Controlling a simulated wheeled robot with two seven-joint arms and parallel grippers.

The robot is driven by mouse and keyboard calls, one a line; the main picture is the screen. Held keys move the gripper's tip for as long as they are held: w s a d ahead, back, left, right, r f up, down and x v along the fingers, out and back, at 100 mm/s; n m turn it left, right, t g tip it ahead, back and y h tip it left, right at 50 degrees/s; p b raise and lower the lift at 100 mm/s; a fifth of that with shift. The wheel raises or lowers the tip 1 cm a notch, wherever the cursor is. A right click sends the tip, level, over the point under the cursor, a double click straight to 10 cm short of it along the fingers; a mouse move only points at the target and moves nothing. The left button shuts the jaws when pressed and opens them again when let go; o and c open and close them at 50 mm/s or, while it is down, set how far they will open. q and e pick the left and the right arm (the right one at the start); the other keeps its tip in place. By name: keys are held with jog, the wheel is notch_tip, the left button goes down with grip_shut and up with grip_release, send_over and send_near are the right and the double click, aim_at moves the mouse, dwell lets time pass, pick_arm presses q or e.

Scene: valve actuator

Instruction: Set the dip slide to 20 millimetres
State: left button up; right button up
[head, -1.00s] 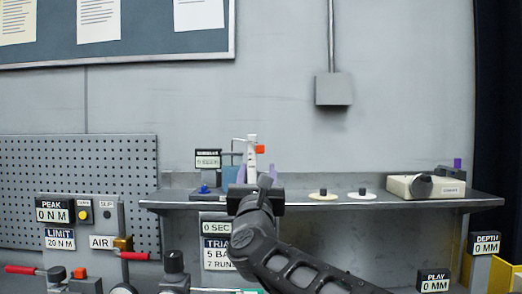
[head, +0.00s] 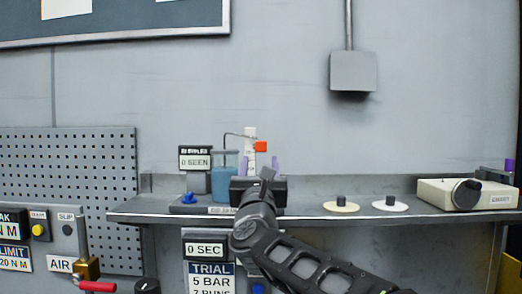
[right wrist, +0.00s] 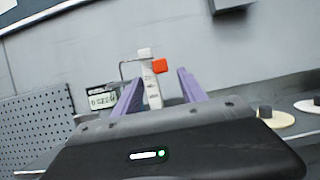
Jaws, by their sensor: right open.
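The dip slide is a white upright scale (head: 250,148) with an orange-red tab (head: 261,146) near its top, standing on the shelf. It also shows in the right wrist view (right wrist: 151,88), with the orange tab (right wrist: 160,66) to its right. A beaker of blue liquid (head: 226,184) stands just left of it. My right gripper (head: 258,168) is in front of the scale, its purple fingers apart on either side of it in the picture; no contact is visible. The scale's lower part is hidden behind my gripper, and its marks are too small to read. My left gripper is not in view.
The shelf (head: 420,211) also holds a display reading "0 SEEN" (head: 195,161), a blue knob (head: 188,197), two pale discs with dark knobs (head: 341,206) and a cream box with a black dial (head: 464,194). A "0 SEC" display (head: 204,249) is below the shelf edge.

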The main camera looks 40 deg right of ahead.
aim_at(261, 148)
jog(key=p+x, duration=0.4)
jog(key=x, duration=0.3)
jog(key=shift+w, duration=0.15)
jog(key=shift+w+d+r, duration=0.1)
jog(key=shift+w+d, duration=0.15)
jog(key=shift+c, duration=0.3)
grip_shut()
dwell(0.8)
